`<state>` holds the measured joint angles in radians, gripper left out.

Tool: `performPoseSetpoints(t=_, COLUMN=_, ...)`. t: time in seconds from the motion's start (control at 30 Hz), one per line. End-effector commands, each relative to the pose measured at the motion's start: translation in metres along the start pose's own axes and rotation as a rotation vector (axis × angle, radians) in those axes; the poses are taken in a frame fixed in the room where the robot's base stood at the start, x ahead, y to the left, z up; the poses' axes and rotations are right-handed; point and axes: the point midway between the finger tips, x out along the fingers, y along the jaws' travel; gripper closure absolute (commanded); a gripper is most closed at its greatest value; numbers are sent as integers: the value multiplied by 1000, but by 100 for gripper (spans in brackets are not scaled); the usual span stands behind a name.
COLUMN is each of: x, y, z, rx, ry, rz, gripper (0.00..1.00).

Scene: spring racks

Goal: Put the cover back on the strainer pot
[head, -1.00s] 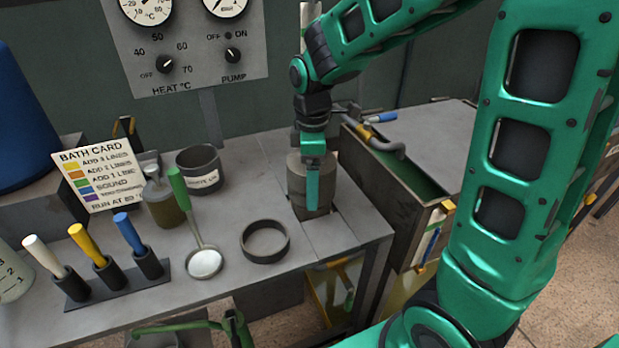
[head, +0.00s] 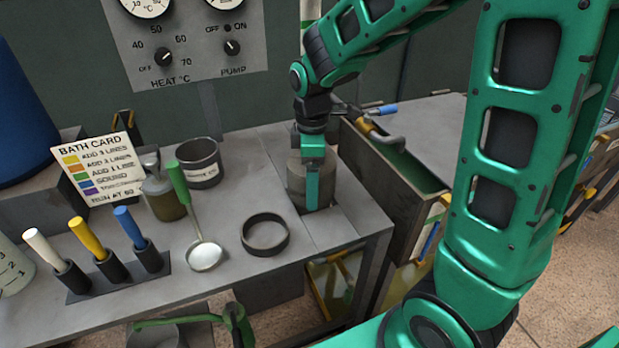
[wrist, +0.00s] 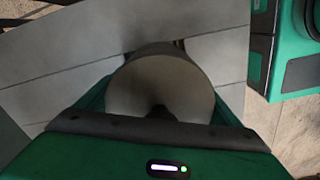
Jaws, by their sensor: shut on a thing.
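A tall grey round piece (head: 297,186) is at the right end of the bench, under my gripper (head: 312,185). I take it for the cover, possibly together with the strainer pot; I cannot tell where one ends and the other begins. My gripper points down and is shut on it. In the wrist view the grey piece (wrist: 160,75) fills the space in front of the fingers, with a dark part at its near middle. A dark slot in the bench top shows beside its base. I cannot tell whether its base touches the bench.
A dark ring (head: 247,240) lies on the bench left of the gripper. A green-handled ladle (head: 205,257), a grey pot (head: 200,172), a bottle (head: 163,200) and a rack with coloured handles (head: 112,276) stand further left. An open tank (head: 400,200) is close on the right.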

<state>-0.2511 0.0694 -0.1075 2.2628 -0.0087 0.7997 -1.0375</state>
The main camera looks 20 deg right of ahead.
Motion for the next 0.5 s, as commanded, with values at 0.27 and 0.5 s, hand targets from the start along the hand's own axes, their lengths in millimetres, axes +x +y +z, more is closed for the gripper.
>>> performPoseSetpoints(t=0.27, x=6, y=0, z=0, rx=0, ry=0, rz=1, gripper=45)
performPoseSetpoints(t=0.5, x=11, y=0, z=0, rx=0, ry=0, rz=-1, gripper=45)
